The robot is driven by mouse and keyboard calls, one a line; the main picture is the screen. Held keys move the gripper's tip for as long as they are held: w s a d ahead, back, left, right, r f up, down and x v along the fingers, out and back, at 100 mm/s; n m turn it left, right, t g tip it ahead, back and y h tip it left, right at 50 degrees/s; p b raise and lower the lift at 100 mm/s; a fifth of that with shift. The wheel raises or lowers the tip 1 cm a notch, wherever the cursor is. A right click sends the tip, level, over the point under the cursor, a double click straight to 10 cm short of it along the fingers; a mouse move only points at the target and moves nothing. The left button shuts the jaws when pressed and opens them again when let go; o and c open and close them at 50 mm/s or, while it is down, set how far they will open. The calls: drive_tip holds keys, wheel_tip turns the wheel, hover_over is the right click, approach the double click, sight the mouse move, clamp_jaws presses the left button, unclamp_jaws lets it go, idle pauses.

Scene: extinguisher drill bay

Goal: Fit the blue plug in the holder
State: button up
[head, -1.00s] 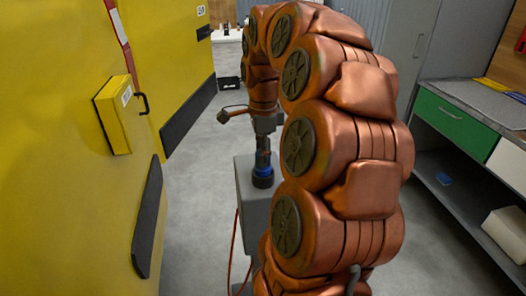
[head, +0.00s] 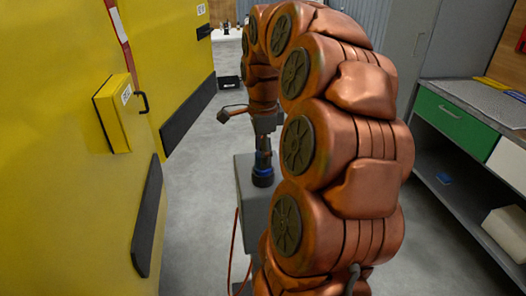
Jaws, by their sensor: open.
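The blue plug (head: 263,171) is a small blue piece under my gripper, low in the middle of the head view. A dark round part (head: 263,181) sits right below it on top of a grey box-like stand; it looks like the holder, but I cannot tell for sure. My gripper (head: 263,160) points down from the end of my copper arm, right over the blue plug. Its jaws are open, with the fingers at or around the plug's top. I cannot tell whether they touch it, or how deep the plug sits.
The grey stand (head: 245,205) has a red-orange cable (head: 232,255) hanging down its side. Yellow panels (head: 60,190) with a yellow box (head: 120,115) stand close on the left. A bench with a green drawer (head: 452,117) is on the right.

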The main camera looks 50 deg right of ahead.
wheel_tip(320, 180, up, 12)
idle(0.8)
drive_tip(key=s+a+f+n+p, duration=0.1)
drive_tip(key=a+f+n, duration=0.1)
drive_tip(key=a+n, duration=0.5)
drive_tip(key=s+a+f+n+p, duration=0.25)
drive_tip(key=a+n, duration=0.25)
drive_tip(key=a, duration=0.4)
drive_tip(key=s+a+f+n+g+p, duration=0.1)
drive_tip(key=s+a+f+n+p, duration=0.1)
drive_tip(key=s+a+f+n, duration=0.8)
drive_tip(key=s+a+n, duration=0.1)
drive_tip(key=s+n, duration=0.2)
drive_tip(key=shift+s+a+g, duration=0.3)
drive_tip(key=shift+s+g, duration=0.1)
drive_tip(key=shift+c, duration=0.4)
